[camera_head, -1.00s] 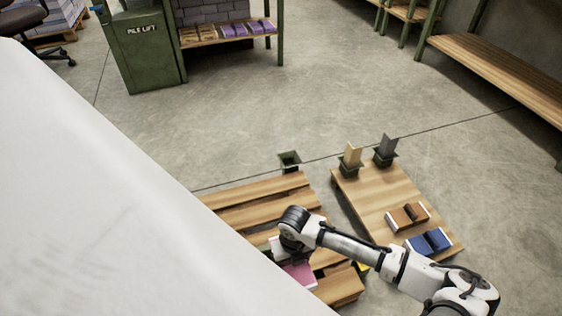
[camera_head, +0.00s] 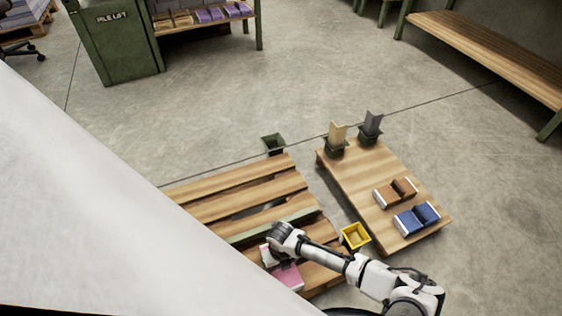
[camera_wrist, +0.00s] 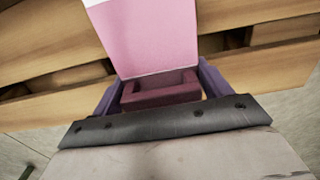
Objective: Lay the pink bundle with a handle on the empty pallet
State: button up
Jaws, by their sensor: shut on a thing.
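The pink bundle (camera_head: 289,277) is at my gripper (camera_head: 272,256), over the near part of the slatted wooden pallet (camera_head: 235,178). In the wrist view the bundle (camera_wrist: 150,40) shows a pink top and a pale edge. Its dark pink handle (camera_wrist: 160,92) sits between the purple fingers of my gripper (camera_wrist: 160,86), which are shut on it. The pallet slats (camera_wrist: 45,45) lie beneath and beyond the bundle. No other bundle shows on the visible part of the pallet. I cannot tell whether the bundle touches the slats.
A wooden board (camera_head: 365,178) to the right carries a brown bundle (camera_head: 395,193) and a blue bundle (camera_head: 416,218). A yellow bin (camera_head: 355,236) stands between pallet and board. A large white surface (camera_head: 80,220) hides the lower left.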

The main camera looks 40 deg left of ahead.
jog(key=shift+f, duration=0.2)
jog(key=o, duration=0.7)
jog(key=shift+f, duration=0.1)
jog(key=o, duration=0.5)
notch_tip(320, 180, up, 12)
jog(key=p, duration=0.2)
jog(key=shift+r+p, duration=0.25)
jog(key=shift+p, duration=0.15)
jog(key=shift+a, duration=0.1)
